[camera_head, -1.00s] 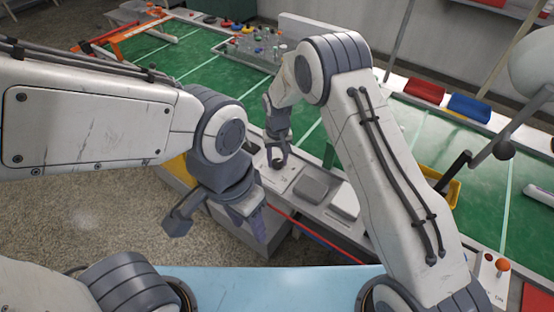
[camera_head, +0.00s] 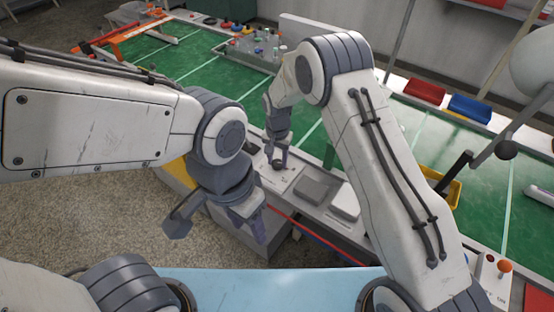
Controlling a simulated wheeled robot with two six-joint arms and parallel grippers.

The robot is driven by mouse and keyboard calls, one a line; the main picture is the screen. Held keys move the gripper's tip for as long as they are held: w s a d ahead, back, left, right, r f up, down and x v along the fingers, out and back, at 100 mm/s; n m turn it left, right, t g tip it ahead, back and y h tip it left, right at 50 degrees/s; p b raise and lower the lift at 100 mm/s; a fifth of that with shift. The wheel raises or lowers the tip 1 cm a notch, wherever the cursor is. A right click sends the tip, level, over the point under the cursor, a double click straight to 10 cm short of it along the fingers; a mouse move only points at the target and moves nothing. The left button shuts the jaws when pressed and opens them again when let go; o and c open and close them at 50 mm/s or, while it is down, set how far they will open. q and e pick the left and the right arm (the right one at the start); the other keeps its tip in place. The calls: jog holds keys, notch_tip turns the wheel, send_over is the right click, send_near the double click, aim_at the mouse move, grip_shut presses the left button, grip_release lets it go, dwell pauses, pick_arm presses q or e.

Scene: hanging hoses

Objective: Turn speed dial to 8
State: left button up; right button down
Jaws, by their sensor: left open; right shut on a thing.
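The speed dial (camera_head: 277,164) is a small dark knob on a light panel (camera_head: 283,180) at the near edge of the green conveyor. My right gripper (camera_head: 277,158) points down over the dial and is shut on it; its fingers hide much of the knob. The dial's pointer and numbers are too small to read. My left gripper (camera_head: 218,222) is open and empty, hanging lower, in front of the conveyor's side and apart from the panel.
Grey and white boxes (camera_head: 313,189) sit just right of the dial panel. A red bin (camera_head: 424,92), a blue bin (camera_head: 469,108) and a yellow bin (camera_head: 446,187) stand farther right. A blue surface (camera_head: 270,290) lies close in front. An orange frame (camera_head: 128,37) spans the belt's far left.

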aim_at(277, 162)
jog(key=shift+w, duration=0.15)
jog(key=shift+c, duration=1.9)
grip_release()
notch_tip(277, 162, up, 11)
jog(key=b, duration=0.1)
jog(key=shift+f, duration=0.2)
